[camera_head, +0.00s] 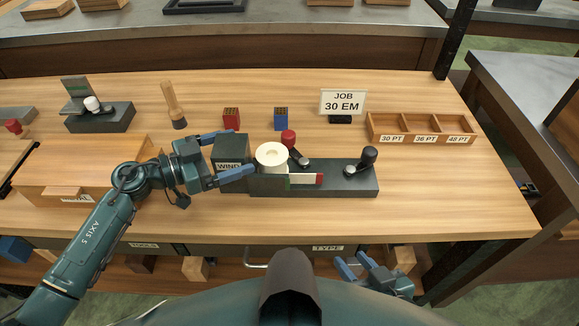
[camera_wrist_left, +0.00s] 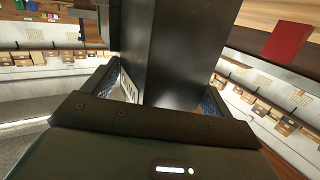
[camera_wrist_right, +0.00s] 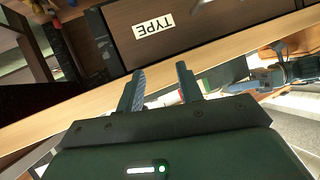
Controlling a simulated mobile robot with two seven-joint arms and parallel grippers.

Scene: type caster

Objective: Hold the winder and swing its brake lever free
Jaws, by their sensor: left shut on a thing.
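The winder is a dark block with a label starting "WIND" (camera_head: 232,152) on a long dark base (camera_head: 340,182) on the bench. A cream spool (camera_head: 271,156) sits on it. A red-knobbed lever (camera_head: 289,138) stands behind the spool, and a black-knobbed crank (camera_head: 367,157) is at the right end. A pale strip with a red end (camera_head: 305,179) lies along the front. My left gripper (camera_head: 233,154) is shut on the winder block, one finger on each side; the block (camera_wrist_left: 180,50) fills its wrist view. My right gripper (camera_head: 355,264) is open and empty, in front of the bench's front edge.
A red block (camera_head: 231,118), a blue block (camera_head: 281,118) and a "JOB 30 EM" sign (camera_head: 342,103) stand behind the winder. A wooden tray (camera_head: 422,131) with labelled compartments is at the right. A wooden box (camera_head: 80,170) is at the left. The bench's right front is clear.

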